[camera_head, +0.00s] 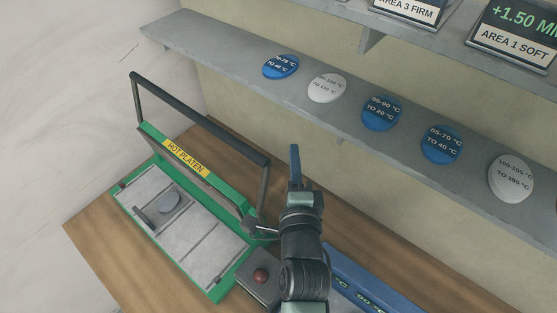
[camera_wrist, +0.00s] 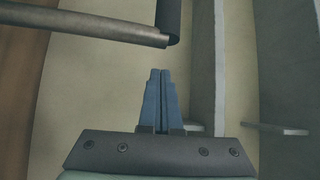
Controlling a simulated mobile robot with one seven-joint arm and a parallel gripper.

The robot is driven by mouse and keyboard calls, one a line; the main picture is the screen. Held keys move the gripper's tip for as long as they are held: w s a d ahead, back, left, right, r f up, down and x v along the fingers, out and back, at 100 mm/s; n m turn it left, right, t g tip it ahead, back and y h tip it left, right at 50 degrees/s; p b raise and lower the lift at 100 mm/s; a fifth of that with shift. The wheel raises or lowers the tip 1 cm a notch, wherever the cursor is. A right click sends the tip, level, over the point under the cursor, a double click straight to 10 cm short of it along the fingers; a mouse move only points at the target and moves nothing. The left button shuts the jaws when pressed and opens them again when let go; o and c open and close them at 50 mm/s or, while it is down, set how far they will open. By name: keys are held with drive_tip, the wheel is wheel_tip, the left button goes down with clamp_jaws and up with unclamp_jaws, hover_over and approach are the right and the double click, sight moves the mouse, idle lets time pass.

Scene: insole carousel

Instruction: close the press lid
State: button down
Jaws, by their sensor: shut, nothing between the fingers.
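The green press (camera_head: 215,285) stands on the wooden table at the left in the head view. Its lid (camera_head: 149,130), with a yellow "HOT PLATEN" label (camera_head: 186,156), is raised at a steep angle. A dark bar handle (camera_head: 200,118) runs along the lid's upper side. In the wrist view, my gripper (camera_wrist: 160,75) points toward a dark bar end (camera_wrist: 150,38), apart from the fingertips.
A grey shelf (camera_head: 225,48) with several blue and white discs runs along the wall behind. A box with a red button (camera_head: 261,275) and a blue unit (camera_head: 345,265) stand right of the press. Bare table shows at the front left.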

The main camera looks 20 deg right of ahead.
drive_tip(key=a+p, duration=0.1)
drive_tip(key=s+a, duration=0.1)
drive_tip(key=a+p, duration=0.1)
drive_tip(key=shift+s+a+r+p, duration=0.1)
drive_tip(key=shift+s+a+p, duration=0.2)
drive_tip(key=shift+s+p, duration=0.05)
drive_tip(key=shift+s+a, duration=0.1)
drive_tip(key=s+a+f+n+t+y+b, duration=0.1)
drive_tip(key=s+a+f+n+t+b, duration=0.1)
drive_tip(key=a+b, duration=0.5)
drive_tip(key=s+a+f+n+t+y+b, duration=0.1)
drive_tip(key=s+a+f+n+t+b, duration=0.2)
drive_tip(key=b, duration=0.9)
drive_tip(key=s+a+f+n+t+y+b, duration=0.1)
drive_tip(key=s+a+f+n+t+b, duration=0.2)
drive_tip(key=s+a+f+n+b, duration=0.2)
drive_tip(key=shift+s+a+f+n+y+b, duration=0.35)
drive_tip(key=shift+s+a+f+b, duration=1.55)
drive_tip(key=shift+s+a+b, duration=1.1)
drive_tip(key=shift+w+a+p, duration=0.25)
drive_tip(key=shift+p, duration=0.1)
